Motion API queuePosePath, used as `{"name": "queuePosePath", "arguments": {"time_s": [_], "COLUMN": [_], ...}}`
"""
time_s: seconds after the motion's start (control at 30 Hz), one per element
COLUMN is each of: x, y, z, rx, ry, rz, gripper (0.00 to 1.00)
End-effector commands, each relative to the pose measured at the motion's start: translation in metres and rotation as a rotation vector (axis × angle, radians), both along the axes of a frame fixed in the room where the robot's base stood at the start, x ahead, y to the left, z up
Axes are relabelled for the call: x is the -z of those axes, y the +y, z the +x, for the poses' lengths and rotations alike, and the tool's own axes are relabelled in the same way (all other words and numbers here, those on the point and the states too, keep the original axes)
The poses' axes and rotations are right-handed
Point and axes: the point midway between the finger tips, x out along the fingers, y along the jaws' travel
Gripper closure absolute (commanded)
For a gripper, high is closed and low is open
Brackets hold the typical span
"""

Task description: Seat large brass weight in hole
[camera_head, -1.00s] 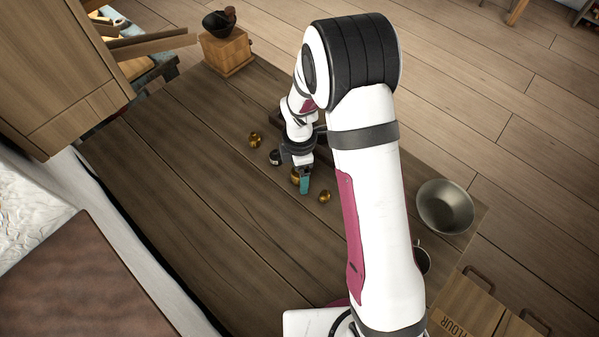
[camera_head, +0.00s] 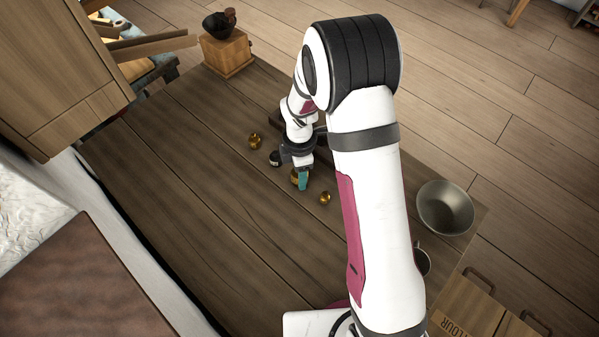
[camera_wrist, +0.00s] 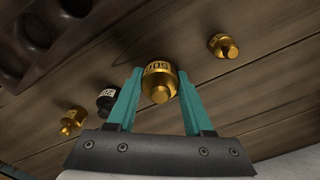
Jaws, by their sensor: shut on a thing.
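The large brass weight (camera_wrist: 160,85), a gold cylinder with a knob and a label that seems to read 500, sits between my gripper's teal fingers (camera_wrist: 160,76) in the wrist view. My gripper is shut on it. In the head view my gripper (camera_head: 302,180) hides most of this weight (camera_head: 294,176). I cannot tell whether it touches the table. The dark wooden block with round holes (camera_wrist: 52,45) lies at upper left in the wrist view, its holes in view empty. In the head view the arm mostly hides the block.
A smaller brass weight (camera_wrist: 223,46) stands right of my gripper; another (camera_wrist: 72,121) and a black weight (camera_wrist: 108,101) stand left. A metal bowl (camera_head: 446,207) and a grinder (camera_head: 226,45) are at the table's edges. The table's left part is clear.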

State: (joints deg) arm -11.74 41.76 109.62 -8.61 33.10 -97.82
Motion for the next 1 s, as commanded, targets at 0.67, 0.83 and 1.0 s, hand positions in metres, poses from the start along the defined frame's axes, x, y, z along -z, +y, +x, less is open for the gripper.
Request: {"name": "queuePosePath", "arguments": {"time_s": [0.67,0.83,1.0], "x": [-0.089,-0.104,-0.111], "y": [-0.077,-0.103,-0.105], "z": [-0.026,-0.035,-0.014], "rx": [0.005,0.002,-0.007], "ry": [-0.003,-0.001,0.001], "rz": [0.002,0.0,-0.001], "gripper": [1.0,1.0,1.0]}}
